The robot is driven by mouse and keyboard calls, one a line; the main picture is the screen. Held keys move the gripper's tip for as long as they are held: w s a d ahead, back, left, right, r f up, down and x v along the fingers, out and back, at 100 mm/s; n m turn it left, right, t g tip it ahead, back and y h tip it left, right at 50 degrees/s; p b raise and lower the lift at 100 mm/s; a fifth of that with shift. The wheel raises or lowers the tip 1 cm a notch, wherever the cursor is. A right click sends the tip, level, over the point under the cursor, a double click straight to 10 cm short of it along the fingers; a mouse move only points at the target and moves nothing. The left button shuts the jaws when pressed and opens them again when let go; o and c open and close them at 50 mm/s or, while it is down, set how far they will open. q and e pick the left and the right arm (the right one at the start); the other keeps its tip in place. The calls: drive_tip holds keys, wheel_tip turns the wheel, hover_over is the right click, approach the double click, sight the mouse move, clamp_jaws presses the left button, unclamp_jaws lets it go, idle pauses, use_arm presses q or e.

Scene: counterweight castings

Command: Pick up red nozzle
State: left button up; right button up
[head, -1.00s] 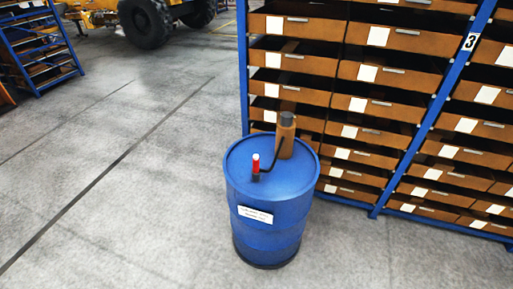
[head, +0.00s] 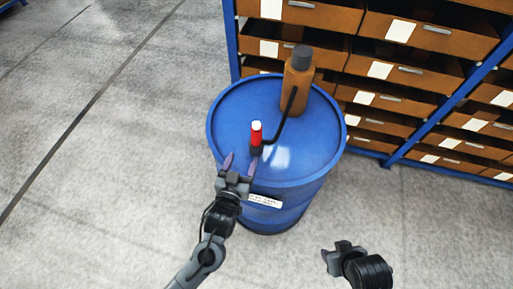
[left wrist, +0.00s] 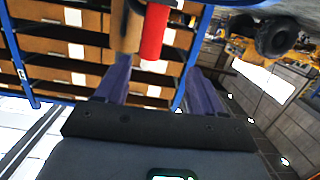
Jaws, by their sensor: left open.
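The red nozzle (head: 256,135) with a white tip stands upright in a dark holder on top of the blue barrel (head: 233,112). A black hose runs from it to a brown bottle (head: 297,82) with a dark cap. My left gripper (head: 240,163) is open and empty at the barrel's near edge, with its fingers pointing toward the nozzle. In the left wrist view the nozzle (left wrist: 155,32) shows just past the fingertips (left wrist: 160,66), nearer the left finger. My right gripper (head: 341,254) is low at the right, away from the barrel; its jaws are too small to read.
A blue-framed shelf rack (head: 232,45) with brown bins (head: 412,35) stands close behind and right of the barrel. The grey floor (head: 100,150) at the left is clear.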

sight(255, 136)
use_arm(q)
drive_tip(key=shift+m+t+h, duration=0.3)
drive_tip(key=shift+t, duration=0.4)
drive_tip(key=x, duration=0.3)
drive_tip(key=d+b+x, duration=0.1)
drive_tip(key=x, duration=0.2)
drive_tip(key=shift+w+d+f, duration=0.1)
drive_tip(key=shift+w+f, duration=0.1)
drive_tip(key=shift+f, duration=0.05)
drive_tip(key=shift+x, duration=3.05)
drive_tip(key=shift+d+f, duration=0.1)
drive_tip(key=shift+c, duration=0.3)
drive_tip(key=c, duration=0.7)
drive_tip(key=shift+s+p, duration=0.1)
drive_tip(key=shift+p, duration=0.2)
drive_tip(key=shift+c, duration=0.6)
drive_tip(key=shift+r, duration=0.2)
